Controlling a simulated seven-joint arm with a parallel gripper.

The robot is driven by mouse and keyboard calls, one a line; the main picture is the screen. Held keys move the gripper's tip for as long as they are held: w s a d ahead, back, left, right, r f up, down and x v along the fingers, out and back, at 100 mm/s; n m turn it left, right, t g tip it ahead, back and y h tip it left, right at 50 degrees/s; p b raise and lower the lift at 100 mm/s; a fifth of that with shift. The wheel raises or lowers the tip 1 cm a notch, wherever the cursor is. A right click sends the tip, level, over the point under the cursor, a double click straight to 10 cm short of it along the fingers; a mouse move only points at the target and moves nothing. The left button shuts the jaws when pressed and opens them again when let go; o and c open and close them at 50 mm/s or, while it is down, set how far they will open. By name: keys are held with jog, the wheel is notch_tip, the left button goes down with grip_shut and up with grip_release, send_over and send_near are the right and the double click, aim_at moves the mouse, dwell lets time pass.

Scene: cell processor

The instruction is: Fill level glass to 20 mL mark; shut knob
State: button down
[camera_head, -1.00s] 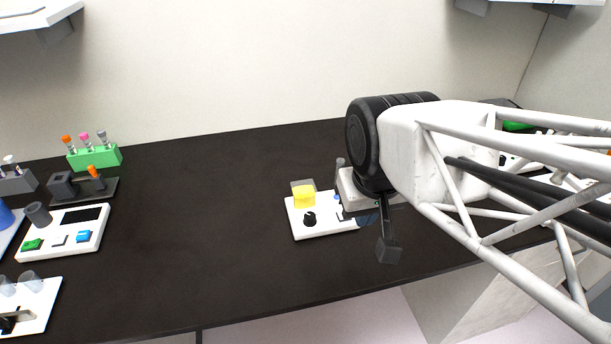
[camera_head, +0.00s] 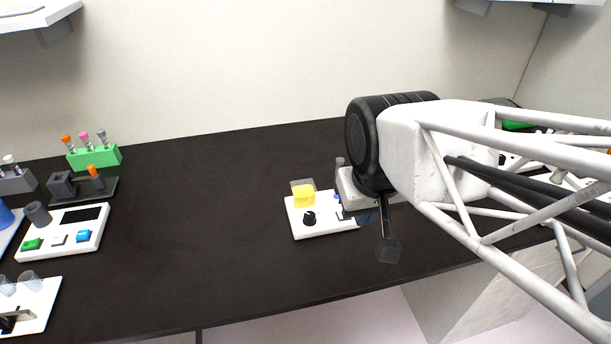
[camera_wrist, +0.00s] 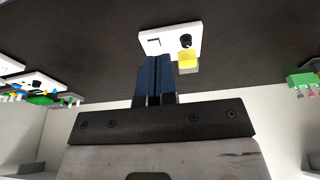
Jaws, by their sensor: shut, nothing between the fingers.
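The level glass (camera_head: 303,196) is a small clear box with yellow liquid in it, on a white panel (camera_head: 322,232). Its marks are too small to read. A black knob (camera_head: 309,218) stands on the panel just in front of the glass. My gripper (camera_head: 368,217) is mostly hidden by my wrist, at the panel's right side. In the wrist view my gripper (camera_wrist: 157,58) is shut and empty, with its dark blue fingers over the panel's near edge. The knob (camera_wrist: 186,41) and the yellow glass (camera_wrist: 187,62) are to the right of the fingers, apart from them.
A green rack (camera_head: 95,157) with several capped tubes, a dark holder (camera_head: 85,190) and a white button device (camera_head: 62,232) stand at the left. The black bench between them and the panel is clear. The bench's front edge runs below the panel.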

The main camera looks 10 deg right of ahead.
jog(key=c, duration=1.2)
grip_release()
jog(key=shift+w, duration=0.25)
jog(key=shift+o, duration=0.5)
jog(key=shift+w+a+f, duration=0.1)
jog(key=shift+w+f, duration=0.05)
jog(key=shift+w, duration=0.2)
jog(key=n+g, duration=0.3)
jog(key=n, duration=0.4)
send_over(310, 214)
notch_tip(310, 214, down, 9)
jog(key=shift+f, duration=0.2)
jog(key=shift+f, duration=0.1)
jog(key=shift+f, duration=3.85)
